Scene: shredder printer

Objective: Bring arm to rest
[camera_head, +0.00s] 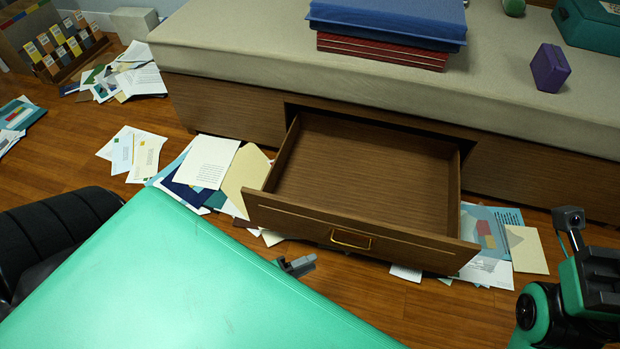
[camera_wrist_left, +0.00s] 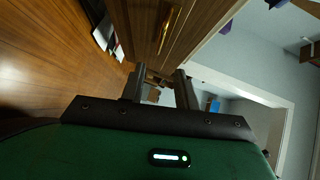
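My left arm's large green housing fills the lower left of the head view. A dark fingertip of my left gripper (camera_head: 297,265) shows past its edge, in front of the drawer. In the left wrist view, the two fingers of my left gripper (camera_wrist_left: 160,84) stand apart with nothing between them. The wooden drawer (camera_head: 360,180) is pulled out and empty; its brass handle (camera_head: 351,239) is apart from the gripper and also shows in the wrist view (camera_wrist_left: 168,25). My right arm, green and black, shows at the right edge; its gripper's opening cannot be made out.
A padded bench (camera_head: 250,50) stands above the drawer. On it are blue and red books (camera_head: 385,45), a purple box (camera_head: 550,68) and a green case (camera_head: 590,25). Papers (camera_head: 210,160) lie around the drawer. Wooden floor (camera_head: 60,150) shows at left and front.

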